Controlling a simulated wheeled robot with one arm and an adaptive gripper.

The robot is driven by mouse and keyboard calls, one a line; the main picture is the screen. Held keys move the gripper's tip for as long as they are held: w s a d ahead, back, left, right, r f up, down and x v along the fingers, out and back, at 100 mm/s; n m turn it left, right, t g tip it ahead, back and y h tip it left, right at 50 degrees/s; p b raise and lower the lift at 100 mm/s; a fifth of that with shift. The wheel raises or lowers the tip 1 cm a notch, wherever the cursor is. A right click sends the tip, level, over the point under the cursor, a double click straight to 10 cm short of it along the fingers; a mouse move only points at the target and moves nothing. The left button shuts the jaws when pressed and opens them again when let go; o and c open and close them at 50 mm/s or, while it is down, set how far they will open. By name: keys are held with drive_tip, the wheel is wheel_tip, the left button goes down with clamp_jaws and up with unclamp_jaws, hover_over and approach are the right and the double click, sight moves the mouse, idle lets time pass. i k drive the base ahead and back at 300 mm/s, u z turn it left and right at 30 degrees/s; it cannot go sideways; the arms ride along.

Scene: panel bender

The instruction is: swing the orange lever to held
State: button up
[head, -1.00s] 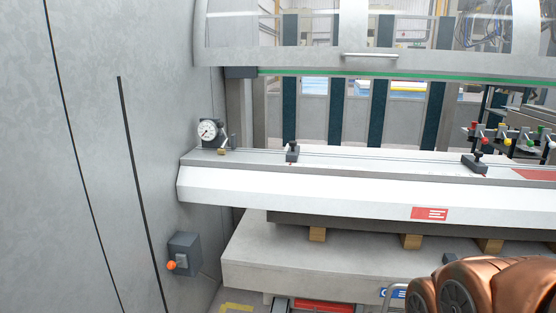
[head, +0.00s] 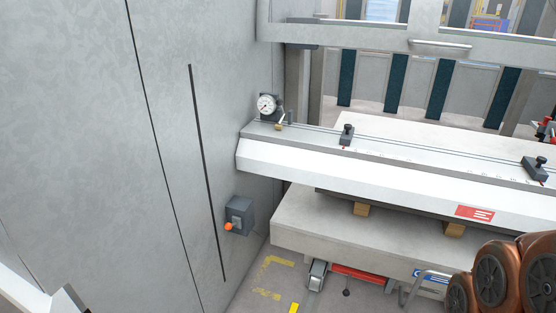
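The orange lever (head: 228,227) is a small orange knob on the front of a dark grey box (head: 240,213). The box is fixed to the grey wall panel at the left, below the end of the machine's white beam. The knob sits at the lower left of the box; any labels there are too small to read. My gripper's fingers do not show in the head view, so I cannot see it near the lever.
The white beam (head: 330,180) with a dial gauge (head: 266,105) runs to the right above a grey slab (head: 320,226). Brown rounded arm parts of mine fill the lower right. Floor with yellow markings (head: 266,294) is open below the box.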

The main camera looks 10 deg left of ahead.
sight(228, 226)
drive_tip(key=u, duration=0.5)
drive_tip(key=k, duration=0.6)
drive_tip(key=u, duration=1.1)
drive_tip(key=i, duration=1.1)
drive_tip(key=u, duration=0.05)
